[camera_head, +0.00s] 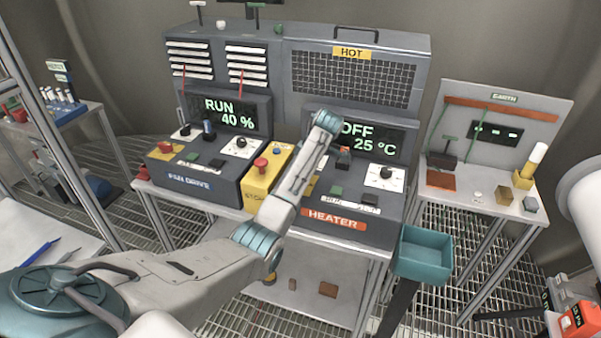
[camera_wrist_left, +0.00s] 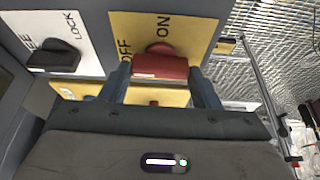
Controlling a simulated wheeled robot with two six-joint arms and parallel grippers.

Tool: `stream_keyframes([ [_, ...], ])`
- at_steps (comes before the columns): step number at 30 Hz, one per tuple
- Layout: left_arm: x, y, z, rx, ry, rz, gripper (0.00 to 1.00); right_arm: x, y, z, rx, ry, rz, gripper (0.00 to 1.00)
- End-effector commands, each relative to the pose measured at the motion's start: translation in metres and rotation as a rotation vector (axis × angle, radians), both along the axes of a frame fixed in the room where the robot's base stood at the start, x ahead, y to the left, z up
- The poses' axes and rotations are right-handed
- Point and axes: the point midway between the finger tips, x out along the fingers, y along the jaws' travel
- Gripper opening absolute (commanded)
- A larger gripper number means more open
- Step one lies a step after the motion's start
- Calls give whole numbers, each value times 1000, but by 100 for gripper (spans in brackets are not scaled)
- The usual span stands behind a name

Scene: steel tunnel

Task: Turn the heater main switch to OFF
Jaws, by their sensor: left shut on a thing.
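The heater main switch (camera_wrist_left: 160,66) is a red handle on a yellow plate (camera_wrist_left: 198,37) marked OFF and ON in the left wrist view. My left gripper (camera_wrist_left: 160,84) is shut on this red handle, with one finger on each side. In the head view my left arm reaches over the heater console (camera_head: 345,212), and its wrist hides much of the switch and the jaws. The heater display (camera_head: 372,139) reads OFF and 25 °C. I cannot tell exactly which label the handle points to. My right gripper is not in view.
A black LOCK knob (camera_wrist_left: 54,58) sits left of the switch. The fan drive console (camera_head: 205,165) and yellow stop box (camera_head: 262,184) stand left of the heater. An earth bench (camera_head: 475,200) stands to the right.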

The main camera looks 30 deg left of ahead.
Motion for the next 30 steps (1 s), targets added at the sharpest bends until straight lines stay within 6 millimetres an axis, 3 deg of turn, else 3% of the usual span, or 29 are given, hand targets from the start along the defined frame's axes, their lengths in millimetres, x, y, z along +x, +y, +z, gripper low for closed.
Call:
stream_keyframes([
  [18, 1, 0, 2, 1, -5, 41, 34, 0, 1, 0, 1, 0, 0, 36],
  [19, 1, 0, 2, 1, -5, 41, 60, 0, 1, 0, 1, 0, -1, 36],
  [22, 1, 0, 2, 1, -4, 41, 78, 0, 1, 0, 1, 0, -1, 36],
  [30, 1, 0, 1, 0, -2, 39, 78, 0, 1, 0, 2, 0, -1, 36],
])
